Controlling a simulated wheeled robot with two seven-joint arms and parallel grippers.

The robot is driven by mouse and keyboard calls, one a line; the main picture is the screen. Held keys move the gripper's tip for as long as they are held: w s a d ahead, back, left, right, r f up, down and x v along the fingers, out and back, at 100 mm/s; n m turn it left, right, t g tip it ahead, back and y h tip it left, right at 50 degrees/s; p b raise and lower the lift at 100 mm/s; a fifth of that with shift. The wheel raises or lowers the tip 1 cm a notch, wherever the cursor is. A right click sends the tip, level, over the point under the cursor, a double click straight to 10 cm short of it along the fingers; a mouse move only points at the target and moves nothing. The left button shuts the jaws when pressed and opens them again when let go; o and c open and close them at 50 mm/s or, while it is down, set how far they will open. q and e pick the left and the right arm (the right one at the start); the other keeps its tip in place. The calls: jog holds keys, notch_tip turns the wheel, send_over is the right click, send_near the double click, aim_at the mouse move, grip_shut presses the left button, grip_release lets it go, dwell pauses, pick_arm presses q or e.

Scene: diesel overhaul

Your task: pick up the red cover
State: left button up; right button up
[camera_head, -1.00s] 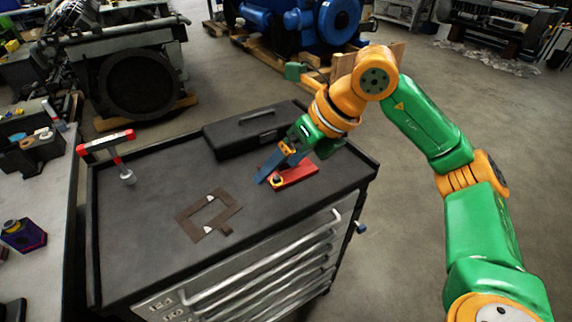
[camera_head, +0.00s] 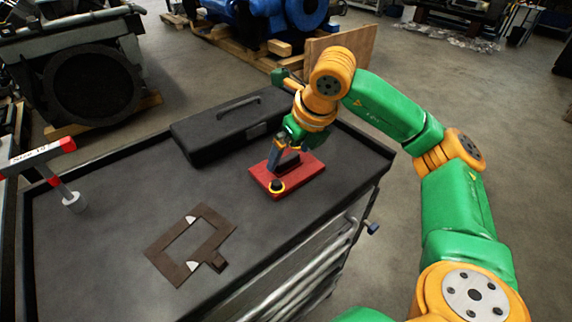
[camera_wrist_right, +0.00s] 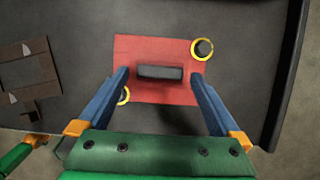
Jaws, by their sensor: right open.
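The red cover (camera_head: 288,176) lies flat on the dark top of the tool cart, with a dark raised handle across its middle and a yellow-ringed knob near its front corner. In the right wrist view the red cover (camera_wrist_right: 148,53) shows its dark handle (camera_wrist_right: 160,72) and two yellow rings at opposite corners. My right gripper (camera_head: 281,160) is over the cover. Its blue fingers (camera_wrist_right: 160,76) are open, one on each side of the handle with gaps between; I cannot tell if they touch the cover.
A black toolbox (camera_head: 222,128) stands on the cart just behind the cover. A brown gasket-like frame (camera_head: 160,262) lies to the front left. A red and white T-shaped tool (camera_head: 73,198) stands at the left. The cart top (camera_head: 110,215) between them is clear.

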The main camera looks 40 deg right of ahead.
jog(key=shift+x, duration=0.9)
jog(key=shift+r, duration=0.1)
jog(key=c, duration=0.4)
grip_shut()
